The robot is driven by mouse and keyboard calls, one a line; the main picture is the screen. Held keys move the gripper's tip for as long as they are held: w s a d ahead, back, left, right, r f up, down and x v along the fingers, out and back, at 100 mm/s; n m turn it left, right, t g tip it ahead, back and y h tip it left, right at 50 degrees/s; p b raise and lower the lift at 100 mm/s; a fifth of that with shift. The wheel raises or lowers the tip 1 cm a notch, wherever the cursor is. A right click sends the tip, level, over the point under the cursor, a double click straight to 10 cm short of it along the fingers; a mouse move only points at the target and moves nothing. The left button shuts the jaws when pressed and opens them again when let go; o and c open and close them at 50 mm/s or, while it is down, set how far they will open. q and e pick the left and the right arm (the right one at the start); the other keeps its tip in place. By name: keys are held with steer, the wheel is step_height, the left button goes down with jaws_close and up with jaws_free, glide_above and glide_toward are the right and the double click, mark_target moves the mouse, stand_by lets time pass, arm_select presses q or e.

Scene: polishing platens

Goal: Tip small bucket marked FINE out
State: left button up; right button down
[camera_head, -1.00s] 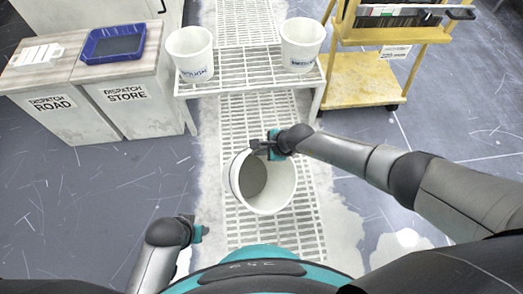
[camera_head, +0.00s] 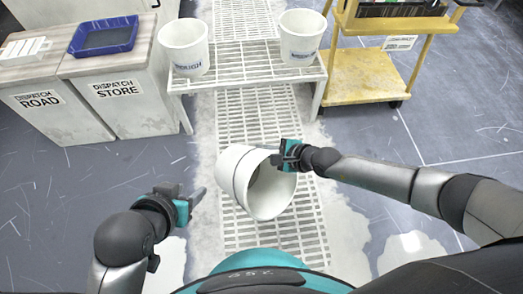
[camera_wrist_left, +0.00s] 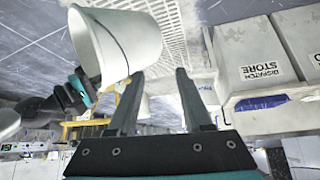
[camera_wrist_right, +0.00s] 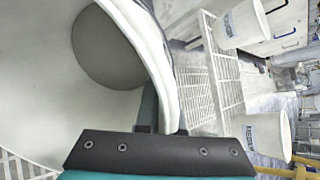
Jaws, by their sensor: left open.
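A white bucket (camera_head: 232,180) hangs tilted on its side over the grated floor, its mouth facing the lower right in the head view. Any label on it is out of sight. My right gripper (camera_head: 284,158) is shut on its rim; the right wrist view shows the rim (camera_wrist_right: 160,60) between the fingers and a grey round patch (camera_wrist_right: 105,50) inside, bottom or contents, I cannot tell which. My left gripper (camera_head: 196,198) is open and empty, left of the bucket and apart from it. The left wrist view shows the bucket (camera_wrist_left: 125,40) beyond the open fingers (camera_wrist_left: 158,95).
A white slatted bench (camera_head: 240,68) holds a bucket marked ROUGH (camera_head: 184,45) and another bucket (camera_head: 302,38) with a partly legible label. Dispatch cabinets (camera_head: 115,95) with a blue tray (camera_head: 104,36) stand left. A yellow cart (camera_head: 365,80) stands right. The grated floor (camera_head: 270,240) is clear.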

steer(key=shift+f+b, duration=0.1)
steer(key=shift+b, duration=0.4)
steer(key=shift+s+d+f+t+y+b, duration=0.1)
steer(key=shift+t+y+b, duration=0.2)
steer(key=shift+b, duration=0.5)
steer(key=shift+s+d+f+y+b, duration=0.1)
steer(key=shift+d+f+y+b, duration=0.05)
steer(key=shift+y+b, duration=0.2)
steer(key=shift+f+t+b, duration=0.1)
steer(key=shift+t+b, duration=0.2)
steer(key=shift+b, duration=0.1)
steer(key=shift+s+d+f+b, duration=0.1)
steer(key=shift+s+b, duration=0.05)
steer(key=shift+b, duration=0.35)
steer(key=shift+s+d+t+y, duration=0.1)
steer(key=shift+d+t+y, duration=0.05)
steer(key=shift+t+y, duration=0.2)
arm_select(q)
steer(key=w+d+r+t+h, duration=0.2)
steer(key=d+r+t+h, duration=0.1)
steer(key=d+t, duration=0.5)
steer(key=shift+d+n+t+h, duration=0.2)
steer(key=shift+n+t+h, duration=0.1)
steer(key=shift+t+h, duration=0.4)
arm_select(e)
steer(key=shift+s+d+t+y, duration=0.8)
steer(key=shift+s+t+y, duration=0.05)
steer(key=shift+s+y, duration=0.15)
arm_select(q)
steer(key=shift+r, duration=0.1)
